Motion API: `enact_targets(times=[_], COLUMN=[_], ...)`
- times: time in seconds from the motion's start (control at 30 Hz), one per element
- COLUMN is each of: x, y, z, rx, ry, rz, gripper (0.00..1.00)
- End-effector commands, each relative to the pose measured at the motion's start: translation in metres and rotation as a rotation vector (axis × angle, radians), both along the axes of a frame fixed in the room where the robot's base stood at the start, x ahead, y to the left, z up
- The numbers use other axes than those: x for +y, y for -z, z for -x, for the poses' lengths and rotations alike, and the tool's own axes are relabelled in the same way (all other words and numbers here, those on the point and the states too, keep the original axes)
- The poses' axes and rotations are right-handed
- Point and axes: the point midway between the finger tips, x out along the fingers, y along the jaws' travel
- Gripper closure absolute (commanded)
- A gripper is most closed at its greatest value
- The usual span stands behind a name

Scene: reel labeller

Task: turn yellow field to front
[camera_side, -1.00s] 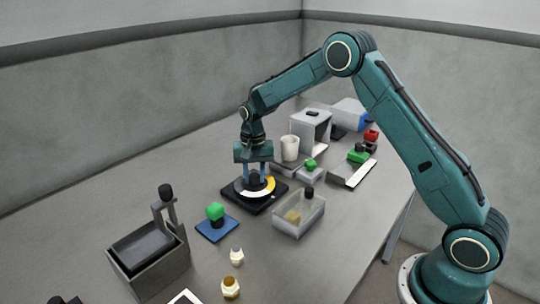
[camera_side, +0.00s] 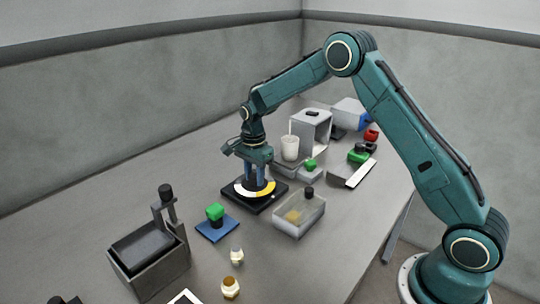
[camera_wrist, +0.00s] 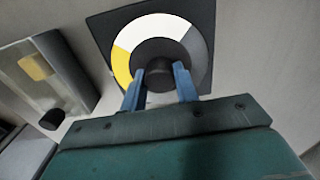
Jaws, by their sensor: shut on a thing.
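The reel labeller is a black square base (camera_side: 262,207) with a round dial (camera_side: 243,190) on it. The dial has white, yellow and grey fields around a dark centre. In the side view the white field shows at the front left and the yellow field (camera_side: 268,187) at the right. In the wrist view the yellow field (camera_wrist: 121,66) lies at the left, white at the top and grey at the right. My gripper (camera_side: 256,187) points down at the dial's middle. Its blue fingers (camera_wrist: 159,82) are shut on the dark centre knob (camera_wrist: 159,72), which they partly hide.
A clear box (camera_side: 299,217) with a yellowish thing inside stands close to the right of the base. A blue pad (camera_side: 217,230) with a green-topped knob (camera_side: 214,211) is in front left. A white cup (camera_side: 290,148) stands behind. Bare table lies left of the base.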

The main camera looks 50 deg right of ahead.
Motion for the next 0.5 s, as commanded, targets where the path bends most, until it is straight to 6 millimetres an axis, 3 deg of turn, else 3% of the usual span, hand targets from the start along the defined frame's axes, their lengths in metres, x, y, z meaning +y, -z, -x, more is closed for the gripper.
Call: enact_targets(times=[0.47,0.5], x=[-0.0003,-0.0003], y=[-0.0025,-0.0026], z=[-0.0012,-0.0012], rx=[-0.005,-0.005], ry=[0.023,0.023], rz=[0.001,0.001], gripper=[0.93,0.66])
